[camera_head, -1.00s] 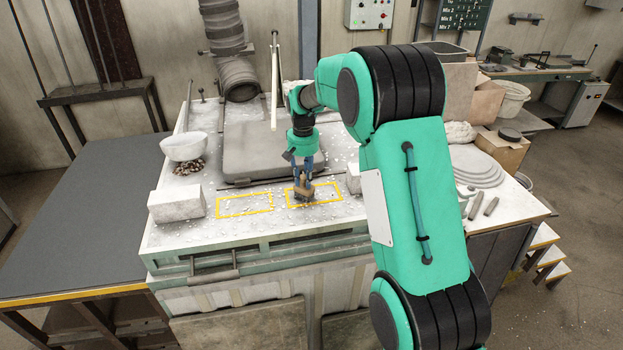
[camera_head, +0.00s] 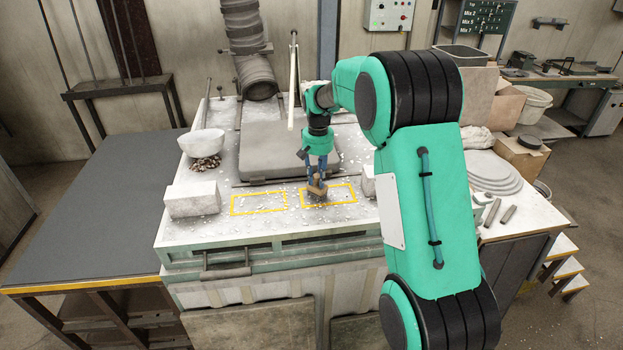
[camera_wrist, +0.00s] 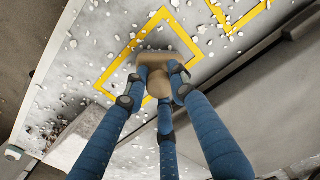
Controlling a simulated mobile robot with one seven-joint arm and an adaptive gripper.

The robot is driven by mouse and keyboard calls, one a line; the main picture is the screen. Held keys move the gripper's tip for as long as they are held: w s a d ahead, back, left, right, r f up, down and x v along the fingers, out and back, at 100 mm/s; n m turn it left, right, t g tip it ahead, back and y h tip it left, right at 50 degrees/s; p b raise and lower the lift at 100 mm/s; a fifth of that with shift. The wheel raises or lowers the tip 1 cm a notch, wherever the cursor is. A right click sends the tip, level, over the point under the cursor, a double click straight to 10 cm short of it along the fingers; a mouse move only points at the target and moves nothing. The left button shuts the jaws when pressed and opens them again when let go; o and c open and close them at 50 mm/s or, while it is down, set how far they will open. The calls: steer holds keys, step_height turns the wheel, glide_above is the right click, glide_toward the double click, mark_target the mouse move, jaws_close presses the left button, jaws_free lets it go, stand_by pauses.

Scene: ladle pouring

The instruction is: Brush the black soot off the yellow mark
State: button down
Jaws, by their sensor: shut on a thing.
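My gripper (camera_head: 317,178) is shut on a small brush (camera_head: 316,190) with a brown wooden body. In the head view the brush is low over the left part of the right yellow mark (camera_head: 343,202), a rectangular outline on the pale worktop. A faint darker patch shows by the brush; how much soot is there, I cannot tell. In the wrist view the brush (camera_wrist: 158,72) sits between my blue fingers, over a yellow outline (camera_wrist: 122,66). The brush hides part of that mark, and I cannot tell whether its bristles touch the surface.
A second yellow outline (camera_head: 258,204) lies to the left. White blocks (camera_head: 192,199) and (camera_head: 369,181) flank the marks. Small pale chips litter the worktop.

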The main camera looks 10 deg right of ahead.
steer(key=shift+d+p, duration=0.65)
steer(key=shift+d, duration=4.95)
steer(key=shift+a+p, duration=0.8)
steer(key=shift+a, duration=6.65)
step_height(320, 180, up, 8)
steer(key=p, duration=0.4)
steer(key=shift+r, duration=0.15)
